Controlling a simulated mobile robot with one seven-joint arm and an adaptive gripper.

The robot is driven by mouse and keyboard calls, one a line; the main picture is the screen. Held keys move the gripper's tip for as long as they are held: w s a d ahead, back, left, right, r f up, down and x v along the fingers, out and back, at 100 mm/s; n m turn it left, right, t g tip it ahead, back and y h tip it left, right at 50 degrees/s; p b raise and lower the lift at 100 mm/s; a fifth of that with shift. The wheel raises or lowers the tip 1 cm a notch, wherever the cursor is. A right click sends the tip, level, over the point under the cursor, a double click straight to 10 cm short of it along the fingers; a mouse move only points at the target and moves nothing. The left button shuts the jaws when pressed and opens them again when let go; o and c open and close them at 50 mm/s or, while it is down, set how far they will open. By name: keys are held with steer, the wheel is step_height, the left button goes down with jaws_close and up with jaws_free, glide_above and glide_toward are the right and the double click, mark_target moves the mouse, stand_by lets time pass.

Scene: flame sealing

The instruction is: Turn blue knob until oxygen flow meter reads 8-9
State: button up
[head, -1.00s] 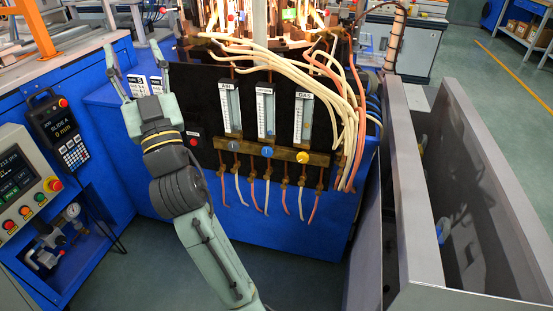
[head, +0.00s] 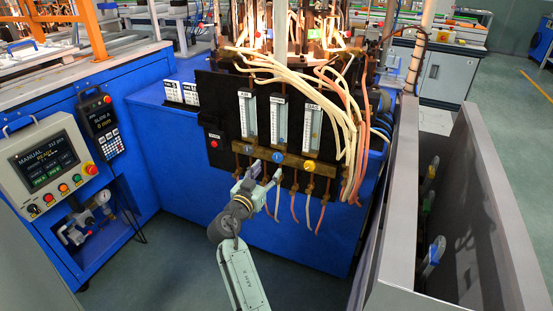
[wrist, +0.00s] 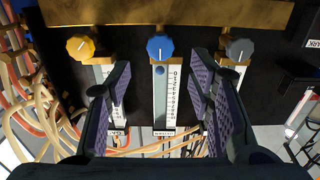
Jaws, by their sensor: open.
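The blue knob (head: 277,156) is the middle of three knobs on a brass bar; it also shows in the wrist view (wrist: 160,47), with a white pointer line. The middle flow meter (head: 279,122) stands above it. In the wrist view that meter (wrist: 172,105) appears upside down, its blue float (wrist: 160,70) near the 0 end of the scale. My gripper (head: 266,170) is open and empty, just below the brass bar. In the wrist view the fingers (wrist: 163,65) straddle the line of the blue knob, apart from it.
A grey knob (head: 248,150) and a yellow knob (head: 309,166) flank the blue one. Hoses (head: 345,120) hang at the right of the panel, with thin tubes below the bar. A grey metal partition (head: 402,180) stands to the right. A control panel (head: 45,160) is at left.

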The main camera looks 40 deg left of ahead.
mark_target(277, 158)
steer(key=p+x, duration=0.1)
steer(key=x, duration=0.6)
steer(key=shift+w+a+p, duration=0.1)
steer(key=shift+w+p, duration=0.1)
steer(key=shift+p, duration=0.1)
steer(key=shift+c, duration=0.4)
steer(key=c, duration=1.1)
steer(key=shift+o, duration=0.2)
